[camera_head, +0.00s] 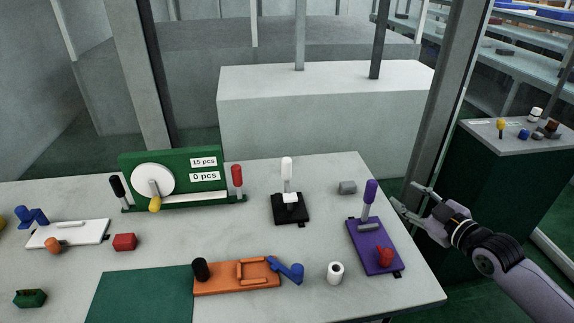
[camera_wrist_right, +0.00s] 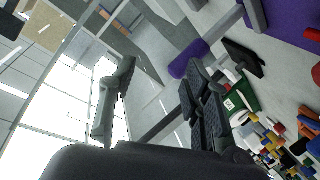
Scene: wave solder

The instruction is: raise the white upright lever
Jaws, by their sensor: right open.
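The white upright lever (camera_head: 287,168) stands on a small black base (camera_head: 291,211) in the middle back of the table, with a white block at its foot. My right gripper (camera_head: 404,193) is open and empty, past the table's right edge, well to the right of the lever and just right of the purple lever. In the right wrist view its two fingers (camera_wrist_right: 158,95) are spread apart with nothing between them. The white lever is not clear in that view. My left gripper is not in view.
A purple-handled lever (camera_head: 370,192) on a purple base (camera_head: 364,245) stands between my right gripper and the white lever. A grey cylinder (camera_head: 347,188) lies behind. A green panel (camera_head: 207,165) with a red-handled lever (camera_head: 237,176) is left; an orange fixture (camera_head: 225,284) is in front.

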